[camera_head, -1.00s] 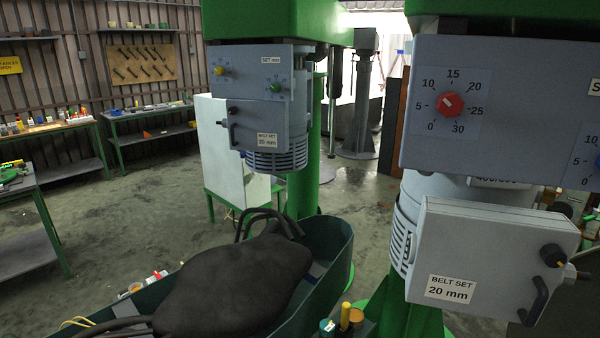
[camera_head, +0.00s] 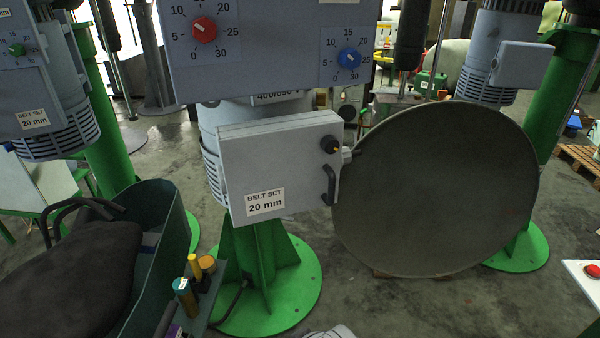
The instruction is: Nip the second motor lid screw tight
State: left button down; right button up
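The motor lid (camera_head: 270,170) is a pale grey box cover labelled "BELT SET 20 mm", mounted on the front of the grey motor housing (camera_head: 212,150). At its upper right corner is a black round knob (camera_head: 330,144) with a small yellowish spot. Just right of it a small metal fitting (camera_head: 348,154) sticks out at the lid's edge. A black curved handle (camera_head: 330,184) is below the knob. Which of these is the second lid screw, and whether it is tight, I cannot tell. Neither gripper can be made out in the view.
A large dark round disc (camera_head: 435,190) stands right of the lid, close to the metal fitting. A grey panel (camera_head: 270,50) with red and blue dials is above. A dark green tub (camera_head: 175,235) holding a black bulky shape (camera_head: 70,275) is at lower left, beside small coloured-top items (camera_head: 195,268).

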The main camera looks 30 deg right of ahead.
aim_at(329, 144)
jog(key=z, duration=1.05)
